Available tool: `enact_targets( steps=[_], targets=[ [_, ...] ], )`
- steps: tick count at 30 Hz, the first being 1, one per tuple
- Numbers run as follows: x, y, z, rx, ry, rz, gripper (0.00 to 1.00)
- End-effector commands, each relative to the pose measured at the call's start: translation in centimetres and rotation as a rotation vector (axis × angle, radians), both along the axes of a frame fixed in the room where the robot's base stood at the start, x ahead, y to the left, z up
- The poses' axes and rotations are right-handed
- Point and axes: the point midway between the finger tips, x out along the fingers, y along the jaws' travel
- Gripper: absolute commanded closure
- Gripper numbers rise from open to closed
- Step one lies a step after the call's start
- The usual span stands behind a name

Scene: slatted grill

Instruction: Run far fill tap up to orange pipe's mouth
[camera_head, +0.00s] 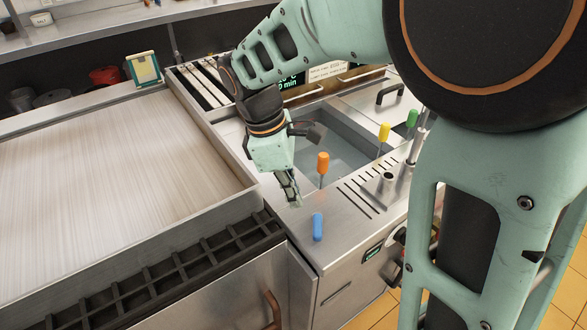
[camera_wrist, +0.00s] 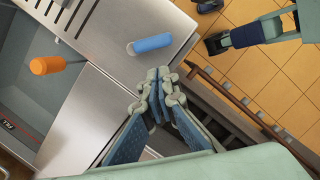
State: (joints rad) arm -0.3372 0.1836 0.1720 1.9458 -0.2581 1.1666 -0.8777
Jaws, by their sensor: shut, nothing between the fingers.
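An orange cylinder on a thin stem (camera_head: 323,163) stands at the near side of a sunken metal basin (camera_head: 342,130) holding clear liquid; it also shows in the wrist view (camera_wrist: 47,65). I see no open mouth on it. A blue handle (camera_head: 318,226) lies on the steel counter in front, also in the wrist view (camera_wrist: 150,44). A yellow handle (camera_head: 384,131) and a green handle (camera_head: 412,118) stand farther back. I cannot tell which is the far fill tap. My gripper (camera_head: 296,203) is shut and empty above the counter, near the blue handle but apart from it (camera_wrist: 160,82).
A wide steel griddle (camera_head: 100,165) with raised walls lies left, with a dark slatted grate (camera_head: 165,275) along its front. A chrome upright (camera_head: 418,145) stands right of the basin. My arm covers part of the right side. A framed card (camera_head: 144,68) stands behind the griddle.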

Motion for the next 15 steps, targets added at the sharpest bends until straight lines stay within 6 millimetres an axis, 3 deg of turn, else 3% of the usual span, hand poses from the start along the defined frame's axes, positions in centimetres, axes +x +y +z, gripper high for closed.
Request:
enact_targets(
  steps=[9,15],
  targets=[
    [-0.1,-1.4,-5.7,-0.001,0.002,-0.001,1.0],
    [-0.1,-2.0,-8.0,0.001,-0.001,-0.003,1.0]
  ],
)
